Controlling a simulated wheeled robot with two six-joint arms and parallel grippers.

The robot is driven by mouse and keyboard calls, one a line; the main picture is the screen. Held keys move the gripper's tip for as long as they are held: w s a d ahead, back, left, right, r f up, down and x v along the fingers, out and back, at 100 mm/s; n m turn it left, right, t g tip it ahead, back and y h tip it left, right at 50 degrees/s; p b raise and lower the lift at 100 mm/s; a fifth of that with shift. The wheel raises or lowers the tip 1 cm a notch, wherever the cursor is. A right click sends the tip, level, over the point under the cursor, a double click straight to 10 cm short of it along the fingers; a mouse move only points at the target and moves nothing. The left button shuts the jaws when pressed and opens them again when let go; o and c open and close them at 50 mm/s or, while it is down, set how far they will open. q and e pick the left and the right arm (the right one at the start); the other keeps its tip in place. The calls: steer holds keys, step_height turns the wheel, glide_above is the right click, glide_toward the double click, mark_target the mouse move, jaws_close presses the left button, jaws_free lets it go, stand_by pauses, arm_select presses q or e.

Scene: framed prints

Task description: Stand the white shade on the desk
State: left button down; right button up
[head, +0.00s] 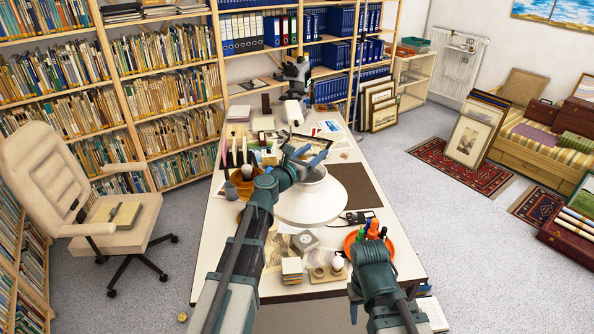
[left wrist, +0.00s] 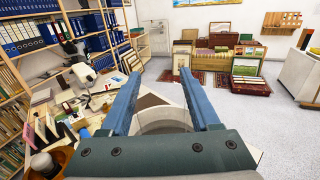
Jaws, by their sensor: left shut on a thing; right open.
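The white shade (head: 318,201) is a wide cone over the middle of the desk (head: 395,232), broad side down and narrow collar up. I cannot tell whether its lower rim touches the desk. My left gripper (head: 301,158) is shut on the shade's upper collar and hides part of it. In the left wrist view the pale shade (left wrist: 163,122) shows between the two blue fingers of that gripper (left wrist: 162,100). My right gripper (head: 371,244) is open and empty near the front right of the desk, by an orange-red dish.
The orange-red dish (head: 402,246) holds small coloured items. Small boxes (head: 291,268) stand at the desk's front. A dark brown mat (head: 357,186) lies right of the shade.

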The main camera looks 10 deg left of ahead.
arm_select(q)
steer(key=f, duration=0.1)
steer(key=f+b, duration=0.2)
steer(key=shift+s+d, duration=0.4)
steer(key=shift+a+f+b, duration=0.1)
steer(key=shift+f+b, duration=0.05)
steer(key=shift+b, duration=0.2)
steer(key=a+f+y+b, duration=0.1)
steer(key=a+f+b, duration=0.2)
steer(key=a, duration=0.2)
steer(key=s+a+f+n+y+b, duration=0.1)
steer(key=a+f+b, duration=0.2)
steer(key=a, duration=0.1)
steer(key=a+f+n+t+y+b, duration=0.1)
steer(key=a+f+b, duration=0.3)
steer(key=a, duration=0.1)
steer(key=shift+s+a+y, duration=0.3)
steer(key=s+a+f+n+y+b, duration=0.3)
steer(key=a+f+b, duration=0.5)
steer(key=a, duration=0.6)
steer(key=shift+s+f+y, duration=0.15)
steer(key=shift+s+y, duration=0.5)
steer(key=shift+y, duration=0.05)
step_height(320, 180, down, 10)
steer(key=b, duration=1)
